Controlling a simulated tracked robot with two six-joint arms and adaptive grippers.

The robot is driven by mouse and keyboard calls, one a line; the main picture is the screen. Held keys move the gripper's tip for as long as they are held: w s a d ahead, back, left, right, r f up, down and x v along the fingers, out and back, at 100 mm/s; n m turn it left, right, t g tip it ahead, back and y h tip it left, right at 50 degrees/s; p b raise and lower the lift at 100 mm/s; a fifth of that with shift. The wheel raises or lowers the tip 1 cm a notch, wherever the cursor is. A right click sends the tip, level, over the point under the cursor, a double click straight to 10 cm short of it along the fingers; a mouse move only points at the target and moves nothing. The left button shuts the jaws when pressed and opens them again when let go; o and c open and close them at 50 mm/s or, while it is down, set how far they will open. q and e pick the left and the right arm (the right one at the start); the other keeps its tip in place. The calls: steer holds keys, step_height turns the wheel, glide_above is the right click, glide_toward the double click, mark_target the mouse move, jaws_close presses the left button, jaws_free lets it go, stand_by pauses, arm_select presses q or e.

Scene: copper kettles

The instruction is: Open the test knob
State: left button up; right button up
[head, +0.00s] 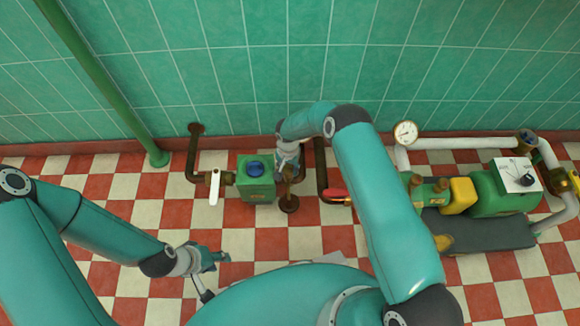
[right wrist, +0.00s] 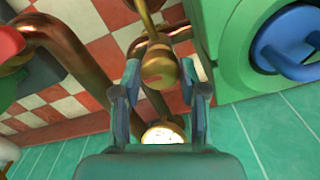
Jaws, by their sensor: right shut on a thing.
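The test knob appears to be the small brass knob (right wrist: 158,66) on a brass stem, between my right gripper's fingers in the right wrist view. My right gripper (right wrist: 162,92) is shut on it, a finger on each side. In the head view my right gripper (head: 289,170) reaches down beside the green box (head: 256,180) with a blue knob (head: 255,169); the wrist and fingers mostly hide the brass knob there. My left gripper (head: 213,272) is low at the left over the tiled floor, its fingers apart and empty.
A white-handled valve (head: 215,188) is left of the green box. A red-handled valve (head: 337,196) is to the right, beside a copper pipe (head: 321,170). A round gauge (head: 405,131) and a green pump (head: 497,193) stand further right. The tiled wall is behind.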

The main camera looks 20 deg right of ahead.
mark_target(288, 169)
steer(key=shift+d+f+n+b, duration=0.15)
steer(key=shift+n+b, duration=0.25)
steer(key=shift+b, duration=0.3)
steer(key=o, duration=1.1)
steer(key=shift+o, duration=0.2)
steer(key=shift+r, duration=0.2)
steer(key=shift+r, duration=0.25)
step_height(288, 169, up, 11)
steer(key=shift+r, duration=0.1)
